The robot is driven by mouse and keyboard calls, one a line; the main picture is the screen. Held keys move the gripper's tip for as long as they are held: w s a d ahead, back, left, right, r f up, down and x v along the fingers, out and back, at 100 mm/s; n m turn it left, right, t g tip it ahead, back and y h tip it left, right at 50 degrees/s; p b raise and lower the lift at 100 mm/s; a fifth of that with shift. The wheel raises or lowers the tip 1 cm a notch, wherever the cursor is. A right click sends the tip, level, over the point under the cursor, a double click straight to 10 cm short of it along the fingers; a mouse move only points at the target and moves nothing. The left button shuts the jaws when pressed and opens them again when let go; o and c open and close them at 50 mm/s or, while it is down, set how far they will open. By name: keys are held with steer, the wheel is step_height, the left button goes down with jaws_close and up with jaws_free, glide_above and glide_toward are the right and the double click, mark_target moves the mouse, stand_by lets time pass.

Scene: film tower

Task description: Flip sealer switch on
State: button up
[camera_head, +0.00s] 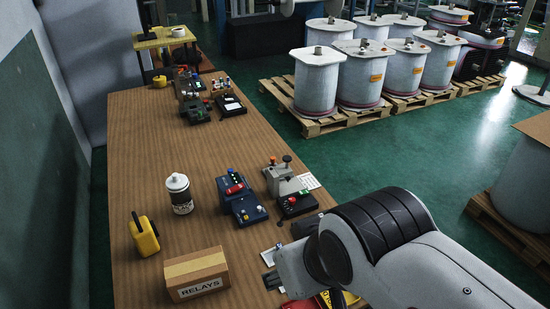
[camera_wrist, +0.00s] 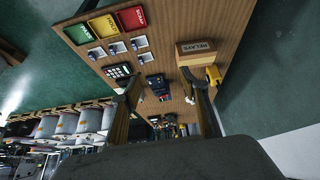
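No label reading "sealer" can be made out, so I cannot tell which device it is. A blue device (camera_head: 240,198) with a red part on top stands on the wooden table; it seems to show in the wrist view (camera_wrist: 157,84). In the head view my arm hides the fingers.
On the table (camera_head: 150,210) stand a cardboard RELAYS box (camera_head: 197,273), a white canister (camera_head: 178,194) and a yellow object (camera_head: 144,236). Green (camera_wrist: 78,33), yellow (camera_wrist: 103,26) and red (camera_wrist: 132,17) trays lie by the plates. Large drums (camera_head: 315,85) stand on pallets beyond.

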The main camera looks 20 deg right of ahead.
steer(key=g+y, duration=0.1)
glide_toward(304, 192)
steer(key=shift+d+r, duration=0.15)
steer(key=shift+d, duration=0.1)
stand_by(1.1)
stand_by(0.5)
steer(key=shift+x, duration=3.9)
